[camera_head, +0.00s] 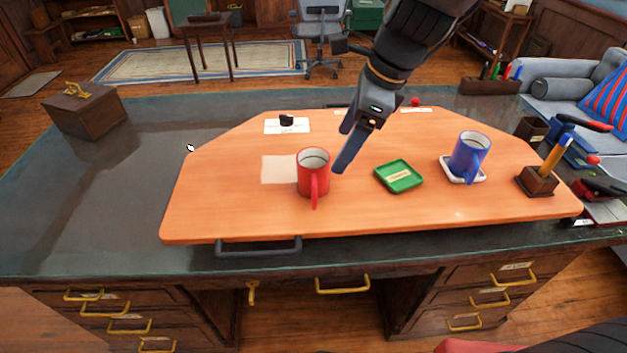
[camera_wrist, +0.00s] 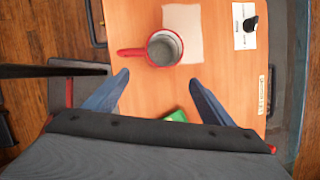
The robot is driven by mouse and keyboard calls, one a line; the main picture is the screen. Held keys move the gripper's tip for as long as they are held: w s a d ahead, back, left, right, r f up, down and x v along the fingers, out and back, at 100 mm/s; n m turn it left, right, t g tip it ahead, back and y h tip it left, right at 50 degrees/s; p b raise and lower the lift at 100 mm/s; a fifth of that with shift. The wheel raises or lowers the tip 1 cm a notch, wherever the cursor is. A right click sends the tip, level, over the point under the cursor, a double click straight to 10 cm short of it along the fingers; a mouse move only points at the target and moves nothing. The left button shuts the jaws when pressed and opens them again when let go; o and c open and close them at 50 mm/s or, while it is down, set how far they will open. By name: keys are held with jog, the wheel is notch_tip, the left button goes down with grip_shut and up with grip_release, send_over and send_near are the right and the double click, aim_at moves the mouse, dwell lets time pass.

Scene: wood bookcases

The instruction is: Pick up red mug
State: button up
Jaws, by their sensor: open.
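The red mug (camera_head: 312,178) stands upright on the orange wooden board, with its handle toward the front edge. In the wrist view the red mug (camera_wrist: 163,48) appears from above, beyond the fingertips and roughly between their lines, its handle to the left. My gripper (camera_head: 345,155) is just right of the mug and above the board in the head view. Its two blue-grey fingers (camera_wrist: 158,80) are apart with nothing between them. The mug and the fingers look apart.
A green tray (camera_head: 398,176) lies right of the mug. A blue mug (camera_head: 469,155) stands on a white coaster farther right, near a pencil holder (camera_head: 537,181). A pale paper (camera_head: 279,169) lies left of the mug. The board's left part is clear.

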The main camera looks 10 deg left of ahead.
aim_at(317, 153)
jog(key=a+f, duration=0.1)
jog(key=a, duration=0.1)
jog(key=a+f+m, duration=0.1)
jog(key=f, duration=0.1)
jog(key=a+f+m, duration=0.1)
jog(key=a, duration=0.1)
jog(key=shift+w+a+f+y, duration=0.2)
jog(key=shift+w+a+y, duration=0.1)
jog(key=shift+x, duration=3.2)
jog(key=shift+d, duration=0.15)
jog(key=shift+c, duration=0.3)
jog(key=c, duration=1.3)
